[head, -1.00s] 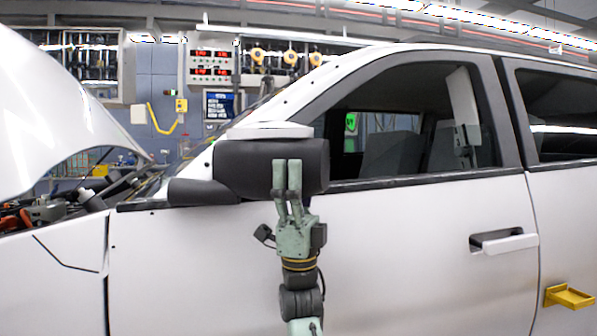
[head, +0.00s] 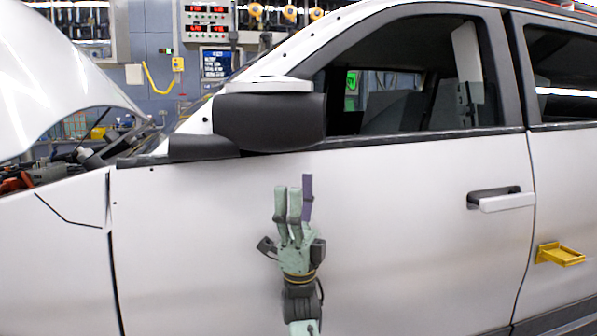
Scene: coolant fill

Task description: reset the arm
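My gripper (head: 294,200) points upward in front of the truck's silver front door (head: 400,220). It stands below the side mirror (head: 270,121) and apart from it in the picture. Its fingers are straight and spread, two greenish and one purple-grey, with nothing between them. It looks open and empty. How near it is to the door is hard to judge.
The raised hood (head: 55,85) and open engine bay (head: 85,150) are at the left. A door handle (head: 500,199) and a yellow bracket (head: 560,254) are at the right. Wall displays (head: 205,20) are behind the truck.

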